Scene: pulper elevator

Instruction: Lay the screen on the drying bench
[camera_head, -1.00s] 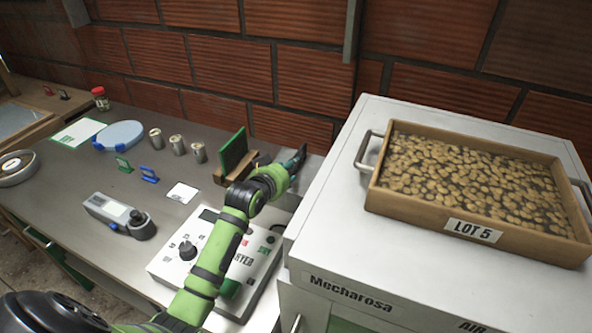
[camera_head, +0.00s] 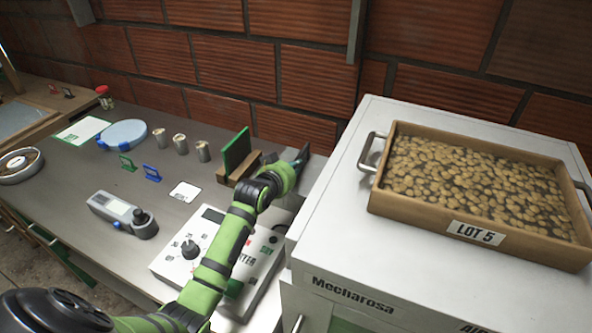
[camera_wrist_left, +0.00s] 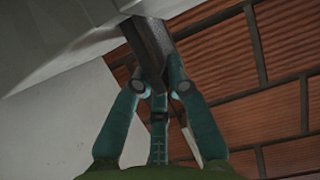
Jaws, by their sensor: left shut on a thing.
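My left gripper (camera_head: 298,168) is beside the wooden block on the grey bench (camera_head: 85,195), near the left side of the white machine. In the left wrist view its fingers (camera_wrist_left: 158,85) are shut on a dark, flat, narrow piece (camera_wrist_left: 150,42) that extends away from them. I cannot tell for sure whether this is the screen; most of it is hidden or out of view. A green panel (camera_head: 236,152) stands upright in the wooden block (camera_head: 243,172). I cannot tell which surface is the drying bench. My right gripper is not in view.
The white machine (camera_head: 345,235) carries a wooden "LOT 5" tray (camera_head: 400,205) of beans. A control box (camera_head: 185,258) lies under my left arm. A handheld meter (camera_head: 118,213), several metal cans (camera_head: 180,144), a blue-white dish (camera_head: 124,133) and a wood-framed tray (camera_head: 25,125) stand leftward. A brick wall is behind.

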